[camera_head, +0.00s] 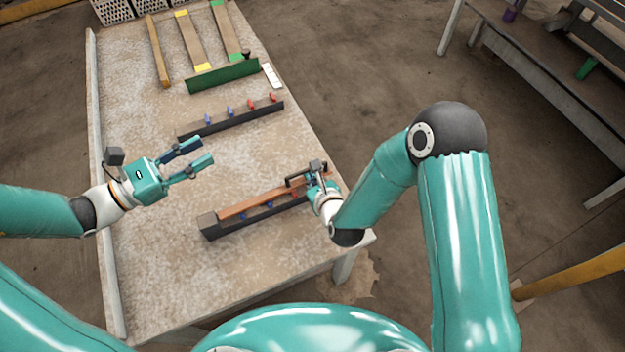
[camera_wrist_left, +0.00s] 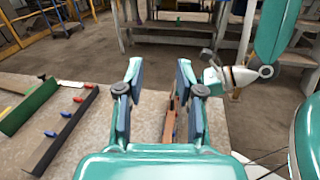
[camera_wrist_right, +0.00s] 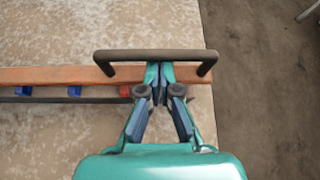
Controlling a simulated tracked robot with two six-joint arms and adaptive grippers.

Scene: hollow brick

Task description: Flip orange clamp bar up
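The orange clamp bar (camera_head: 255,203) lies flat along a dark base (camera_head: 212,230) on the table in the head view. It also shows in the right wrist view (camera_wrist_right: 50,76). A black handle (camera_wrist_right: 155,55) stands at its right end. My right gripper (camera_wrist_right: 160,68) is at this handle, its fingertips close together. The handle's crossbar passes in front of the tips. I cannot tell whether they touch it. My left gripper (camera_head: 205,150) is open and empty above the table, left of the bar and apart from it.
A second dark base (camera_head: 235,120) with blue and red pegs lies farther back. Behind it are a green bar (camera_head: 222,76) and several wooden strips. The table's right edge is close to my right gripper. Bare table lies between the two dark bases.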

